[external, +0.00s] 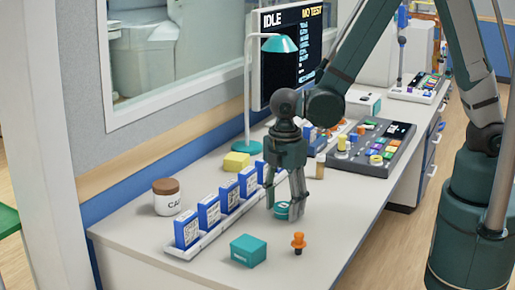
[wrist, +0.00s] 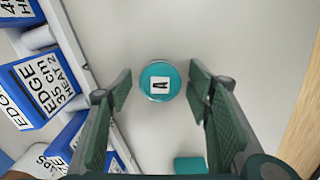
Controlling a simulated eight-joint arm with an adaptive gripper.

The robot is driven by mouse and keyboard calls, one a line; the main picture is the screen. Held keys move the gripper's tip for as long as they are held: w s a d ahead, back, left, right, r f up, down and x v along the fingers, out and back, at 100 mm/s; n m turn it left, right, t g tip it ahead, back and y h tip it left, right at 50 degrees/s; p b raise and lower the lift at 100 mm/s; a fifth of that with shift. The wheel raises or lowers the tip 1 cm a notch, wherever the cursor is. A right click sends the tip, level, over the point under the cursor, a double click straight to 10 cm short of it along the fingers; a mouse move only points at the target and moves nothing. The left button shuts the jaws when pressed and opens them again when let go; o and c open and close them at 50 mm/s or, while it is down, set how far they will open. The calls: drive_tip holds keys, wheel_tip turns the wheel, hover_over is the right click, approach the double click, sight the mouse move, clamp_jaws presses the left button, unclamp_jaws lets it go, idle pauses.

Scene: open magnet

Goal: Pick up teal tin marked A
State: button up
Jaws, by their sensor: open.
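The teal tin marked A (wrist: 160,81) is small and round, with a white label bearing a black A on its top. In the wrist view it lies between my open fingers, with a gap on both sides. In the external view the tin (external: 282,211) stands on the counter directly below my gripper (external: 284,205), partly hidden by a finger. My gripper (wrist: 159,92) points down with its fingers spread on either side of the tin. Nothing is held.
A rack of blue boxes (external: 229,193) stands close to the left of my gripper. A teal lamp (external: 247,100) and a control panel (external: 371,148) are behind. Bare counter surrounds the tin.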

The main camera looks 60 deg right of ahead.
drive_tip(key=shift+f, duration=0.2)
drive_tip(key=shift+c, duration=0.7)
drive_tip(key=c, duration=0.8)
